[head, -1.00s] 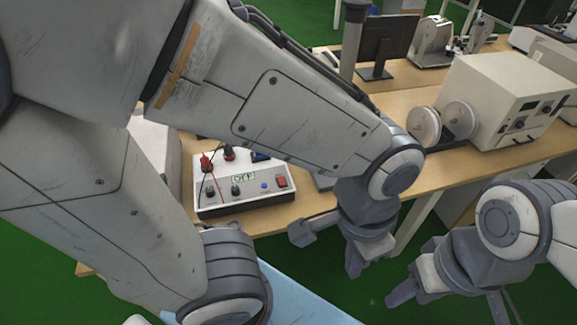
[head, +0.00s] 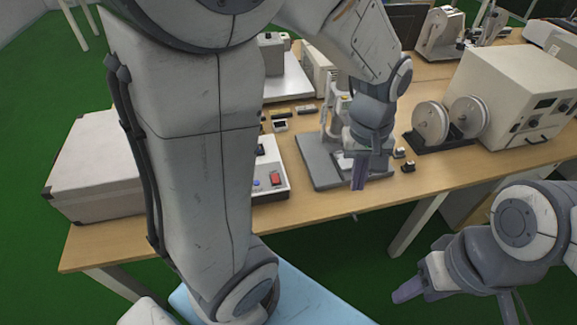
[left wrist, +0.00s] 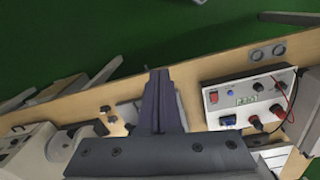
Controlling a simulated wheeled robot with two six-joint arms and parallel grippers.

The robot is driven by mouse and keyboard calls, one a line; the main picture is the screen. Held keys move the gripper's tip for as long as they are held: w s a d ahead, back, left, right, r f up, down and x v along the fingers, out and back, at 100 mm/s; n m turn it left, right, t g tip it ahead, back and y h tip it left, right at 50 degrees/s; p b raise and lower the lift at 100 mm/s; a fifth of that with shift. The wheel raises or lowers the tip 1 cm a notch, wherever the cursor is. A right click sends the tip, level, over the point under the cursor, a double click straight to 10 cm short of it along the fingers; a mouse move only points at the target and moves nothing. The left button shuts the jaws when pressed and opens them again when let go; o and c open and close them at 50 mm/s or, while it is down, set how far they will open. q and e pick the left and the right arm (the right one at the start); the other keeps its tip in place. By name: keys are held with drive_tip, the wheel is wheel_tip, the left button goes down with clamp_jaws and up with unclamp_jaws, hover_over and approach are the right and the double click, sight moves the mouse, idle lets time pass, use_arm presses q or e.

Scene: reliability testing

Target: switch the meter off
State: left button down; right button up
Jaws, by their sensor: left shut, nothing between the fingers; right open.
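The meter is a white box (head: 271,163) on the bench, mostly hidden behind my left arm in the head view. Its red switch (head: 275,178) shows there. In the left wrist view the whole meter (left wrist: 265,93) shows at the right, with the red switch (left wrist: 213,97), a blue button (left wrist: 231,90), black knobs and a small greenish display (left wrist: 247,99) too blurred to read. My left gripper (head: 358,186) is shut and empty, to the right of the meter and apart from it; its fingers (left wrist: 160,92) also show in the wrist view. My right gripper (head: 456,298) is open and empty, in front of the bench.
A grey stand (head: 318,168) is beside and behind my left gripper. A large case (head: 95,175) sits at the bench's left end. A white machine with reels (head: 515,95) stands at the right. Red and black leads (left wrist: 284,104) run at the meter's side.

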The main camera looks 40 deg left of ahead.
use_arm(q)
drive_tip(key=w+a+f+n+b, duration=0.1)
drive_tip(key=w+a+f+n, duration=0.2)
drive_tip(key=a+n, duration=0.25)
drive_tip(key=w+a+f+n+b, duration=0.1)
drive_tip(key=w+a+f+n, duration=0.1)
drive_tip(key=w+a+n, duration=0.4)
drive_tip(key=n+b, duration=0.1)
drive_tip(key=n, duration=0.8)
hover_over(276, 181)
wheel_tip(276, 181, down, 6)
drive_tip(key=shift+r+y, duration=0.15)
drive_tip(key=shift+y, duration=0.15)
use_arm(e)
wheel_tip(276, 181, down, 4)
drive_tip(key=shift+f, duration=0.2)
drive_tip(key=shift+a, duration=0.1)
use_arm(q)
wheel_tip(276, 181, down, 14)
drive_tip(key=shift+d+r+p, duration=0.1)
drive_tip(key=shift+p, duration=0.75)
use_arm(e)
wheel_tip(276, 181, up, 2)
